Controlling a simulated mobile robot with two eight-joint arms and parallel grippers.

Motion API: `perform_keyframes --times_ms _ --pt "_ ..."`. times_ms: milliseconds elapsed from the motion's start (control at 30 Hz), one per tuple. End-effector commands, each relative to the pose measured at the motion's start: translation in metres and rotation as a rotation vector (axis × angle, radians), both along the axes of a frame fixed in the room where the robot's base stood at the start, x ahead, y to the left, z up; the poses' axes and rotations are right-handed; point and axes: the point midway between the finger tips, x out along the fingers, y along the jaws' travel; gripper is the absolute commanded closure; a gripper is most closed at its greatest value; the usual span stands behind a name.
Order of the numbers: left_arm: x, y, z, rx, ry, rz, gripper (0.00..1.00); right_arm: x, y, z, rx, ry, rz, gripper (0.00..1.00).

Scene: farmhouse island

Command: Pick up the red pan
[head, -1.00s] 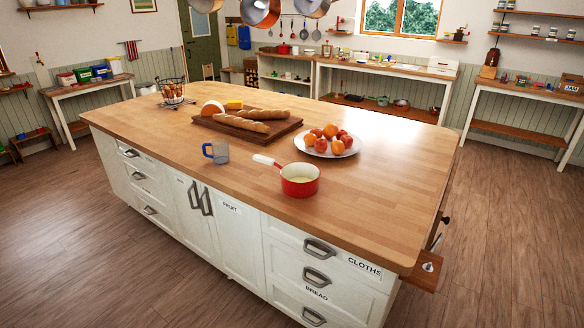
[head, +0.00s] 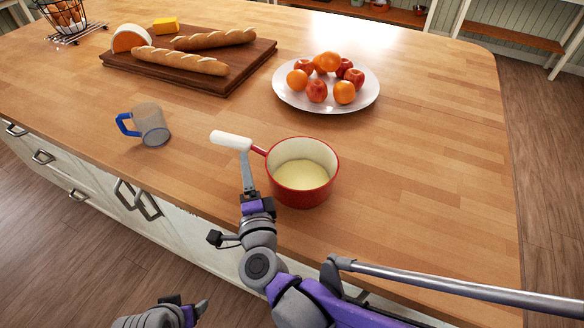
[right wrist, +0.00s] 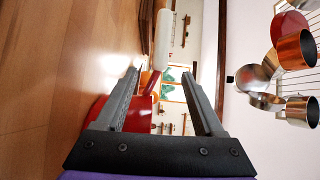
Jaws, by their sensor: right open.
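The red pan (head: 303,198) stands on the wooden island top, with pale yellow contents inside. Its white handle (head: 231,140) points to the left. My right gripper (head: 246,160) is at the near side of the handle, close to where it turns red. In the right wrist view the open jaws (right wrist: 160,75) show the white handle (right wrist: 163,40) ahead, in the gap between the fingers. The pan's red body (right wrist: 98,110) is partly hidden behind the left finger. Contact cannot be told. Part of my left gripper (head: 190,312) shows at the bottom edge; its jaws are unclear.
A clear mug with a blue handle (head: 151,124) stands left of the pan. A white plate (head: 290,101) of oranges and apples is behind it. A cutting board (head: 232,88) with bread and cheese lies back left. The island's right side (head: 430,170) is clear.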

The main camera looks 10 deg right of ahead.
Motion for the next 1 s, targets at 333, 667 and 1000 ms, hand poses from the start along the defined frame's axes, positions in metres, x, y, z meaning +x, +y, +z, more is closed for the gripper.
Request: perform_keyframes --times_ms 333,667,1000 --pt "-0.001 0.0 -0.003 0.0 0.001 0.0 0.28 0.045 -0.002 -0.006 0.042 0.008 -0.04 0.3" --pt "-0.001 0.0 -0.002 0.0 0.001 0.0 0.28 0.077 0.004 -0.004 0.04 0.008 -0.038 0.3" --pt "0.0 0.0 -0.001 0.0 0.0 0.0 0.28 0.108 0.006 -0.004 0.041 0.008 -0.037 0.3"
